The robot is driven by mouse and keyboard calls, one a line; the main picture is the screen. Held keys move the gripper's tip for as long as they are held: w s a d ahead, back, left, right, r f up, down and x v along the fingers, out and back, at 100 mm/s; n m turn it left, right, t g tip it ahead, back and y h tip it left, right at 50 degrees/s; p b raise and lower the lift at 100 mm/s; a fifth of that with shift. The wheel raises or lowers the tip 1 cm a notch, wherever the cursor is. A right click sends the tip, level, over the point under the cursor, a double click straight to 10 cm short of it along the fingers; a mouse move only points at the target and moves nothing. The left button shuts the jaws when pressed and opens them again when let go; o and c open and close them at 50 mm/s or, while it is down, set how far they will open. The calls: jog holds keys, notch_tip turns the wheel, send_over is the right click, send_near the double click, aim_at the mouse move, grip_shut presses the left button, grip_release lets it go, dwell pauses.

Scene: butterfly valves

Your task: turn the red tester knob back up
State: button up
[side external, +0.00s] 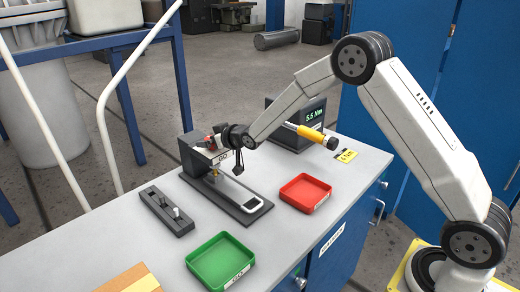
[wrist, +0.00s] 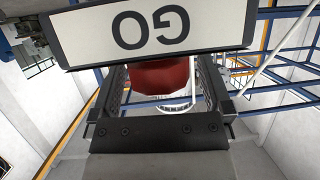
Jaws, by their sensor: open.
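The red tester knob (wrist: 160,78) shows in the wrist view just below the upside-down GO label (wrist: 155,30), between the two dark fingers of my gripper (wrist: 163,92). The fingers stand on either side of the knob and look open; I cannot tell whether either touches it. In the side view the knob (side external: 209,139) is a small red spot at the top of the dark tester (side external: 188,153), mostly hidden by my gripper (side external: 218,140). The knob's exact angle cannot be told.
A red tray (side external: 305,193) and a green tray (side external: 220,262) stand on the grey bench. A dark block with pegs (side external: 166,211) lies left of the tester. A torque display (side external: 313,113) and a yellow-handled tool (side external: 312,133) are behind to the right.

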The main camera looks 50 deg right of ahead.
jog(key=c, duration=1.2)
jog(key=shift+n+g+y, duration=0.6)
jog(key=shift+n+y, duration=1.4)
jog(key=shift+y, duration=0.2)
jog(key=shift+n+g+y, duration=1.3)
jog(key=shift+n+y, duration=0.6)
jog(key=n+g+y, duration=0.2)
jog(key=n+g, duration=0.1)
jog(key=shift+n, duration=0.3)
jog(key=shift+n+g+y, duration=0.6)
jog(key=shift+n+g, duration=0.2)
jog(key=shift+g, duration=0.2)
jog(key=shift+n+g+y, duration=0.4)
jog(key=shift+n+g, duration=0.9)
jog(key=shift+g, duration=0.2)
